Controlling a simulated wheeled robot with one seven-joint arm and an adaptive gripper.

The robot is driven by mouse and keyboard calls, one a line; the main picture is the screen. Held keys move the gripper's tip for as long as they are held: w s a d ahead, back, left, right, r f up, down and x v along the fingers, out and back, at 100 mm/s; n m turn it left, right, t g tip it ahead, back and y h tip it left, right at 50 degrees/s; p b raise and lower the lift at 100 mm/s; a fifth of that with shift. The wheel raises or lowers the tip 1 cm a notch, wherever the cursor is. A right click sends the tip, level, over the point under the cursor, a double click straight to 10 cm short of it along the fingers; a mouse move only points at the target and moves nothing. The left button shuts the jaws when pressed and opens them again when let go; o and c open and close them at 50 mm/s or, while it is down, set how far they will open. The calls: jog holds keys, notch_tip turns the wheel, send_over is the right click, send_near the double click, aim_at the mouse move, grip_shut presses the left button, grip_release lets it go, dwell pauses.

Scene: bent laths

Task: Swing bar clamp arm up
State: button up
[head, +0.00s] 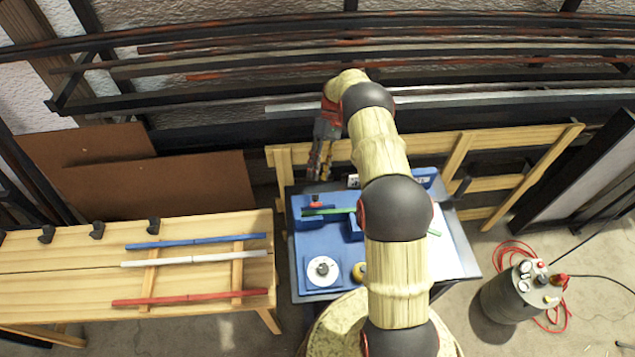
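My gripper (319,174) points down above the back left edge of the blue work surface, just behind a small red part. Its fingers are small and dark here, and I cannot tell whether they are apart or closed. The small red part (316,200) sits at a blue block (309,217) and may belong to the bar clamp; its arm is too small to make out. A green lath (331,211) runs from this block to the right, passes behind my arm, and shows again beyond it (435,233). My arm hides the middle of the work surface.
A white disc (323,264) with a dark knob lies at the front left of the blue surface (303,245). A wooden bench (70,270) with blue, white and red laths stands left. A dark tank (510,305) with red hose stands right. A wooden rail (500,146) runs behind.

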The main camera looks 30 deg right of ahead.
jog(key=shift+w+d+r, duration=0.25)
jog(key=shift+r, duration=0.1)
jog(key=m+t+h+p, duration=0.6)
send_near(315, 201)
jog(key=shift+w+d+f, duration=0.55)
jog(key=shift+w, duration=0.05)
jog(key=shift+s+a+r+m+t+h+p, duration=0.3)
jog(key=shift+s+a+r+m+t+p, duration=0.15)
jog(key=shift+s+m+t, duration=0.1)
jog(key=shift+w+f+b, duration=0.1)
jog(key=shift+f+b, duration=0.25)
jog(key=shift+f, duration=3.6)
